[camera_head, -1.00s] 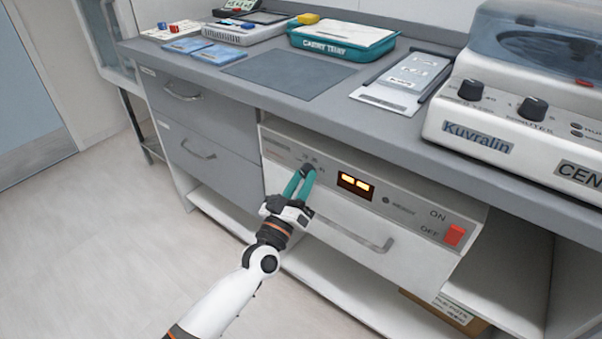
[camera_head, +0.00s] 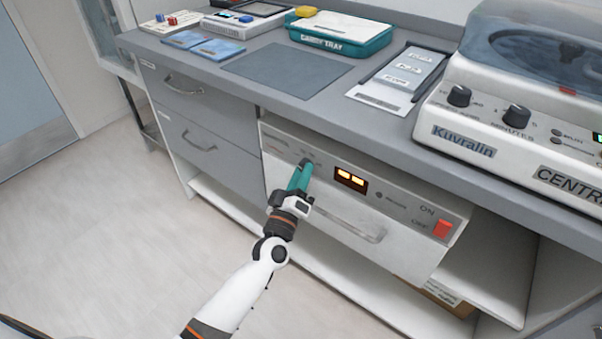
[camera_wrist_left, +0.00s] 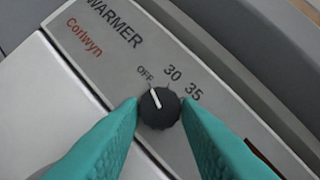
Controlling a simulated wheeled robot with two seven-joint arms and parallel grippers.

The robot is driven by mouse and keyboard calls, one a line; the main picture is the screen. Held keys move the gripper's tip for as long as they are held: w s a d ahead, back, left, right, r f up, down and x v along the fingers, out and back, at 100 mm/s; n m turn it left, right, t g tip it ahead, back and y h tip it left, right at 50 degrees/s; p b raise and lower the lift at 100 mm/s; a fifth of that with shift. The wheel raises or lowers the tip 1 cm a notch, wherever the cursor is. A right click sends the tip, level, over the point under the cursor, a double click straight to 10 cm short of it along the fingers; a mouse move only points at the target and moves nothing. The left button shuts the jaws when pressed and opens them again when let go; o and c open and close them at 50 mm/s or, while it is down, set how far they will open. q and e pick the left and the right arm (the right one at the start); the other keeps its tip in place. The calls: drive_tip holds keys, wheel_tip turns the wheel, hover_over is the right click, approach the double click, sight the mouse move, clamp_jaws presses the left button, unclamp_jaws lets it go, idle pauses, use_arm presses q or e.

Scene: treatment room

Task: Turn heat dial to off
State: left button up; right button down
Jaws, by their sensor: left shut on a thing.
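The heat dial (camera_wrist_left: 160,110) is a small round black knob with a white pointer line, on the grey panel of the warmer drawer (camera_head: 405,206). In the left wrist view its pointer leans up and left, toward the OFF mark (camera_wrist_left: 145,72). The 30 and 35 marks are to the right of the pointer. My left gripper (camera_head: 303,168) has its teal fingers shut on the dial, one on each side. In the head view the fingers mostly hide the dial. My right gripper is not in view.
The panel also has a lit orange display (camera_head: 350,179) and a red switch (camera_head: 442,229) marked ON and OFF. The drawer's handle (camera_head: 345,222) is below the panel. The counter (camera_head: 395,125) overhangs above, bearing a centrifuge (camera_head: 520,130) and a teal tray (camera_head: 340,45).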

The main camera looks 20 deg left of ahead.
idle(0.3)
use_arm(q)
drive_tip(key=o, duration=1)
drive_tip(key=shift+c, duration=0.2)
drive_tip(key=v, duration=1.2)
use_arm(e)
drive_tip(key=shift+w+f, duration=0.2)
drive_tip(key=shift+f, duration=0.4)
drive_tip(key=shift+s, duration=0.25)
